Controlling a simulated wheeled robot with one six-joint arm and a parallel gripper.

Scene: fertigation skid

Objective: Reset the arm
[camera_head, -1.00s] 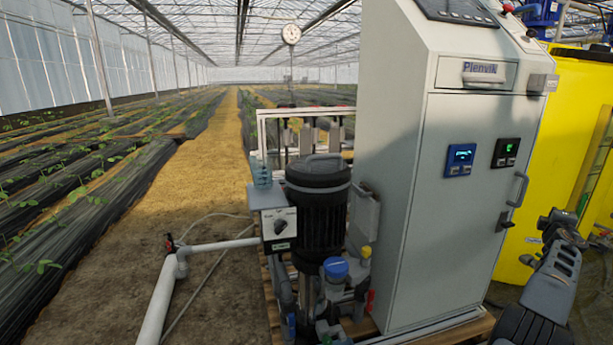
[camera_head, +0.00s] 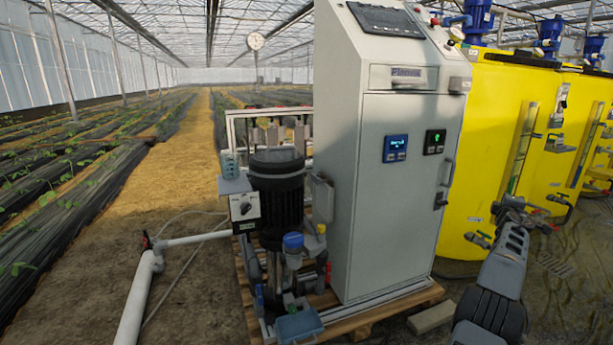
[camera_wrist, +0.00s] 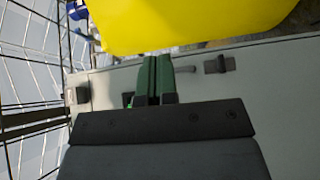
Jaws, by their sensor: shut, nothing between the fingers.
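My arm (camera_head: 507,258) stands at the lower right in the head view, raised in front of the yellow tanks and to the right of the grey cabinet (camera_head: 390,190). In the wrist view my gripper (camera_wrist: 154,72) has its two green fingers pressed together with nothing between them. Beyond the fingers the wrist view shows the cabinet's grey face (camera_wrist: 265,85), turned sideways, and a yellow tank (camera_wrist: 190,20). The fingers appear apart from both. In the head view the fingertips cannot be made out clearly.
A pump (camera_head: 276,195) and a pale blue box (camera_head: 299,325) stand on the pallet left of the cabinet. A white pipe (camera_head: 136,305) lies at left. Yellow tanks (camera_head: 480,150) with taps line the right. A sandy aisle (camera_head: 170,190) runs clear to the back.

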